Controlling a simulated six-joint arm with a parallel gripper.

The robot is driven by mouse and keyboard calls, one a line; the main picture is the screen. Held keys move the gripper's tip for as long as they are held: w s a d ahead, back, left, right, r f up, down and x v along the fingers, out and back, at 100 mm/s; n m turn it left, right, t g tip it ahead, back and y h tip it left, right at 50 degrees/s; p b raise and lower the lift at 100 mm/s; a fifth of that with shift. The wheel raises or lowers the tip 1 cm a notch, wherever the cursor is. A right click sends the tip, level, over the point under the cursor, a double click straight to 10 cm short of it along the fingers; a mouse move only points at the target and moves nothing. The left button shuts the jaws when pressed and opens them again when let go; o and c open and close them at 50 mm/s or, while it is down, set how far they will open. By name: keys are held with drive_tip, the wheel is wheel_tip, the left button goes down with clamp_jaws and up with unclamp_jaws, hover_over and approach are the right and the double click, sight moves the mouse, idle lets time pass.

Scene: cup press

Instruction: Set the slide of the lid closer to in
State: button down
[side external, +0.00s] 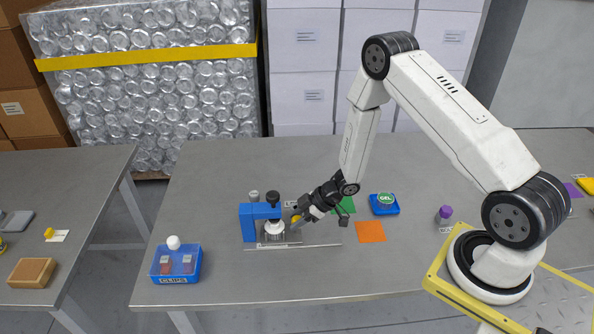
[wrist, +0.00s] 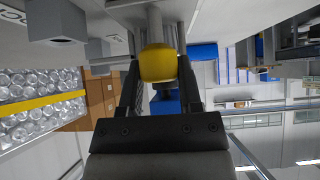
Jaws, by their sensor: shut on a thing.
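The lid closer (side external: 248,222) is a blue frame with a dark knob on top, standing on the grey table. A small pale cup (side external: 272,229) sits under its arm. The slide's yellow knob (side external: 296,218) is at its right side. My gripper (side external: 298,214) reaches in from the right, tilted down to the left. In the wrist view the yellow knob (wrist: 158,64) sits between the two dark fingers, on a grey stem. My gripper (wrist: 158,70) is shut on it. The slide's plate is partly hidden by the gripper in the side view.
A blue clips box (side external: 175,276) stands at the front left. A green square (side external: 346,205), an orange square (side external: 370,232) and a blue gel box (side external: 384,209) lie to the right. The table front is clear.

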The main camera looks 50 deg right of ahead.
drive_tip(key=shift+w+a+r, duration=0.1)
drive_tip(key=shift+w+a, duration=0.1)
drive_tip(key=shift+c, duration=1.4)
unclamp_jaws()
drive_tip(key=shift+s+d, duration=0.1)
drive_tip(key=v, duration=0.7)
drive_tip(key=shift+r, duration=0.25)
drive_tip(key=shift+s+d, duration=0.15)
